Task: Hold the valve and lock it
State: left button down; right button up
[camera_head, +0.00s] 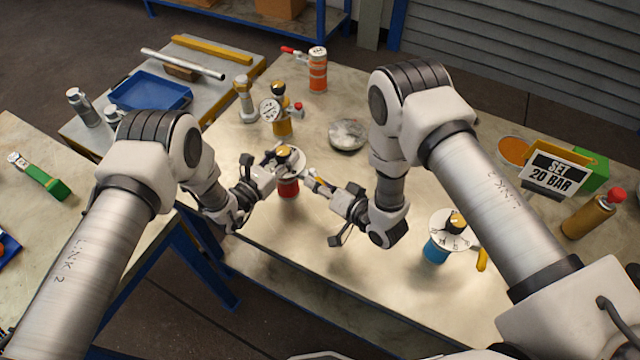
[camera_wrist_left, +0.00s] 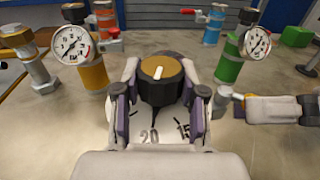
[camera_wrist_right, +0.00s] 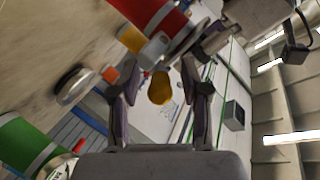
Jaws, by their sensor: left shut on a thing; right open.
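The valve is a red-bodied vessel (camera_head: 288,188) with a white dial and a dark knob with a yellow-brown top (camera_wrist_left: 161,76). My left gripper (camera_head: 278,165) is shut on the knob, one finger on each side. My right gripper (camera_head: 315,182) is open to the right of the valve. In the right wrist view a yellow tab (camera_wrist_right: 160,88) on the red vessel's pale fitting shows between its spread fingers. I cannot tell whether they touch it.
A sign (camera_head: 553,175) reads "SET 20 BAR". A blue vessel with a dial (camera_head: 437,249) stands front right. A yellow vessel with a gauge (camera_head: 281,127), an orange vessel (camera_head: 318,72) and a grey disc (camera_head: 348,134) stand behind. The table front between the arms is clear.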

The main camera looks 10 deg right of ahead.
jog(key=shift+c, duration=0.3)
grip_shut()
jog(key=m+t+h, duration=0.1)
jog(key=a+m+h, duration=0.1)
jog(key=m+h, duration=0.1)
jog(key=shift+s+a+t, duration=0.15)
jog(key=shift+t, duration=0.25)
jog(key=shift+o, duration=0.3)
grip_release()
jog(key=v, duration=1.2)
